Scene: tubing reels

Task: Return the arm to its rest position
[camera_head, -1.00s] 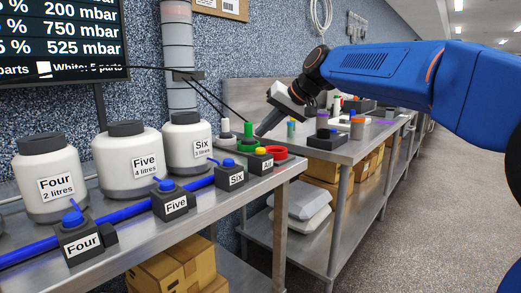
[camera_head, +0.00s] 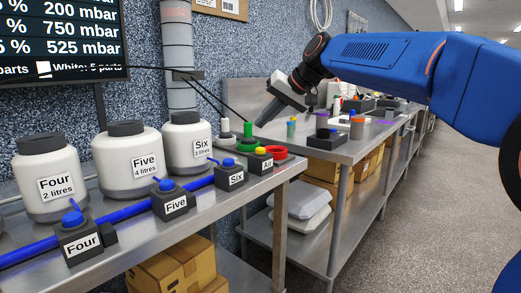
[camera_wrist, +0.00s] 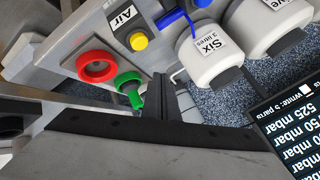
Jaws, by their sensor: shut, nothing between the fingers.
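My blue arm (camera_head: 390,62) reaches in from the right in the head view. Its dark gripper (camera_head: 261,122) points down and left, above the far end of the near bench. In the wrist view the narrow fingers (camera_wrist: 165,97) are together with nothing between them. The green reel with its upright post (camera_head: 248,140) and the red ring (camera_head: 276,153) sit on the bench end below the gripper. The wrist view shows the red ring (camera_wrist: 97,66) and the green reel (camera_wrist: 128,82) beside the fingers, apart from them as far as I can tell.
The near bench (camera_head: 215,205) carries white tanks (camera_head: 188,143), labelled valve blocks (camera_head: 174,201) and a blue pipe (camera_head: 140,208). The yellow-topped Air block (camera_head: 260,162) stands by the red ring. A second bench (camera_head: 352,148) holds small items. Open floor (camera_head: 420,210) lies at right.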

